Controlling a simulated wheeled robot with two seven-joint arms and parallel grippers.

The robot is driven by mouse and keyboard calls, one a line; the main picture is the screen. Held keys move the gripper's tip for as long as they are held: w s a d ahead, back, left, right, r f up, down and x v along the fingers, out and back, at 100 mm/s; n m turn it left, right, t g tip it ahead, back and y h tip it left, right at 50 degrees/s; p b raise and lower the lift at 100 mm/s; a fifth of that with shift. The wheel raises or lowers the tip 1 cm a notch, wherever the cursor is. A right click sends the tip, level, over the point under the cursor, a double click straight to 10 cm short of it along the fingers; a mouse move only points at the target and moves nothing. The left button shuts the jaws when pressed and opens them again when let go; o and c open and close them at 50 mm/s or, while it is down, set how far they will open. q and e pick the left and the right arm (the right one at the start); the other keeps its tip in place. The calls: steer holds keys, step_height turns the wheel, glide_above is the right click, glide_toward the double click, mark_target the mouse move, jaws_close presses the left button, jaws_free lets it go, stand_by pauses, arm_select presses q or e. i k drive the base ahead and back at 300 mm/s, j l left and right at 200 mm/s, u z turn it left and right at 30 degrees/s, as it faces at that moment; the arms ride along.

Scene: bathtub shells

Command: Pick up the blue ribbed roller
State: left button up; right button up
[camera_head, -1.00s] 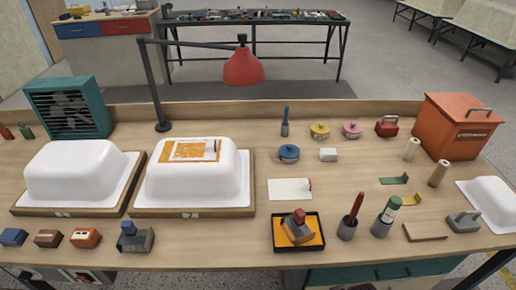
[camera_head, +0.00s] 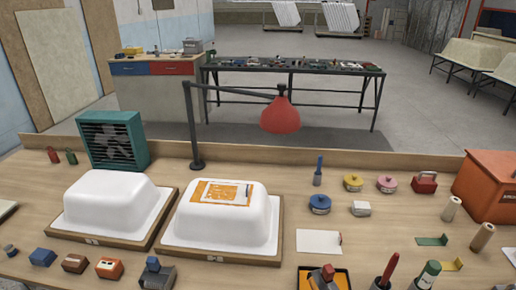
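I cannot single out the blue ribbed roller for certain. An upright tool with a blue handle (camera_head: 318,170) stands at the back of the bench, right of the lamp. A small blue-grey cylinder (camera_head: 9,250) lies at the far left front, too small to show ribs. Neither of my grippers is in view.
Two white tub shells (camera_head: 115,200) (camera_head: 222,215) on wooden boards fill the left and middle. A red lamp (camera_head: 281,115) overhangs the back. A teal fan box (camera_head: 112,140) stands back left. Lidded pots (camera_head: 319,203) and an orange box (camera_head: 490,187) are right.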

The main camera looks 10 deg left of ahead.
mark_target(156, 271)
steer(key=j+u, duration=0.2)
steer(key=u, duration=0.85)
